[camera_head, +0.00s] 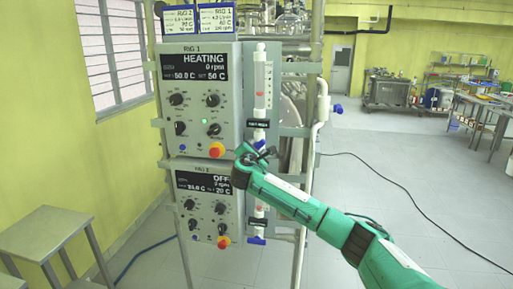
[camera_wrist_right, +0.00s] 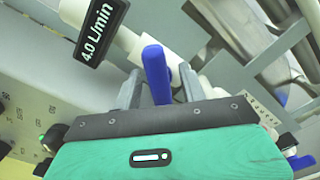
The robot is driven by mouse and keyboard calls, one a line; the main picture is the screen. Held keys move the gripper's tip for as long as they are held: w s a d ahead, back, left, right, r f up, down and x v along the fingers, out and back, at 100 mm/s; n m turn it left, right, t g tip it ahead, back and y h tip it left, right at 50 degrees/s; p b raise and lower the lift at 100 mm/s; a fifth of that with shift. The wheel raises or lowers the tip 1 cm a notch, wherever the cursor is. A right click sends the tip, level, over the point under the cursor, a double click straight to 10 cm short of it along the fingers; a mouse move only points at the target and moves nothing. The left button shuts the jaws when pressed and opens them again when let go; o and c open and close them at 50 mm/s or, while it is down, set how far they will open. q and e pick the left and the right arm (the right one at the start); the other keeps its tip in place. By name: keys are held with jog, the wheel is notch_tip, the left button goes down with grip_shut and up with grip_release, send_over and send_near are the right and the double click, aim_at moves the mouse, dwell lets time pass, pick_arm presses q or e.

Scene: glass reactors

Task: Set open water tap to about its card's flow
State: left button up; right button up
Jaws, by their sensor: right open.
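A blue tap handle (camera_wrist_right: 155,72) stands between the two fingers of my right gripper (camera_wrist_right: 160,74) in the wrist view. The fingers are open, with a gap visible on its left; contact on the right is unclear. A black flow display (camera_wrist_right: 101,32) beside it reads 4.0 L/min. In the head view my right gripper (camera_head: 256,152) is at the upper flow tube (camera_head: 260,80), just below its small display (camera_head: 258,124), and partly hides the tap. Two cards, RIG 2 (camera_head: 180,20) and RIG 1 (camera_head: 216,18), hang at the top; their flow figures are too small to read surely.
The upper control box (camera_head: 200,95) reads HEATING and the lower box (camera_head: 208,205) reads OFF. Another blue tap handle (camera_head: 256,240) is below, and one (camera_head: 337,108) is on the pipe at right. A grey table (camera_head: 45,232) stands at left. A black cable crosses the floor.

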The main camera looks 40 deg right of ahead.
jog(key=c, duration=0.8)
jog(key=shift+f+m+b, duration=0.25)
jog(key=shift+m+b, duration=0.35)
jog(key=shift+b, duration=0.2)
jog(key=shift+c, duration=0.2)
jog(key=shift+r+m+b, duration=0.2)
jog(key=shift+m+b, duration=0.15)
jog(key=shift+m, duration=0.25)
jog(key=o, duration=0.8)
jog(key=shift+o, duration=0.2)
jog(key=shift+s+a, duration=0.1)
